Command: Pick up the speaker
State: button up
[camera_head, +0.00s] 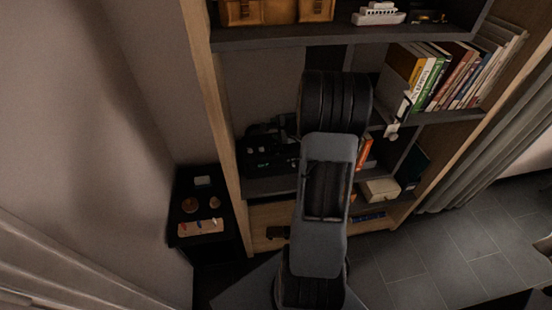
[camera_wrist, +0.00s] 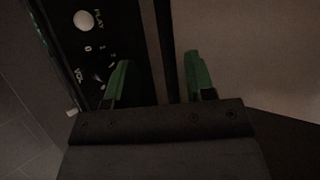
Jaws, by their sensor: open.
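The speaker (camera_wrist: 118,32) is a black box in the wrist view, at the upper left, with a white round knob and the words PLAY and VOL on its face. In the head view it seems to be the dark box with small knobs (camera_head: 262,160) on the middle shelf, partly hidden by my arm. My gripper (camera_wrist: 158,72) has two green fingers, spread apart with nothing held. The left finger overlaps the black face. The right finger is beyond its right edge, over a dark strip and a plain pale surface. I cannot tell whether either finger touches the box.
The shelf unit (camera_head: 227,120) has books (camera_head: 450,78) at the right and brown boxes (camera_head: 275,10) on top. A wooden side panel is left of the speaker. A small black stand (camera_head: 205,240) with little objects is at the left. Grey floor is open at the lower right.

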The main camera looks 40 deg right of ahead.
jog(key=shift+w+d, duration=0.25)
jog(key=shift+d, duration=0.1)
jog(key=shift+w+d+h, duration=0.1)
jog(key=shift+w+h, duration=0.2)
jog(key=shift+p+x, duration=1)
jog(key=shift+x, duration=2.4)
jog(key=shift+s+f, duration=0.1)
jog(key=shift+c, duration=0.2)
grip_shut()
jog(key=shift+r, duration=0.2)
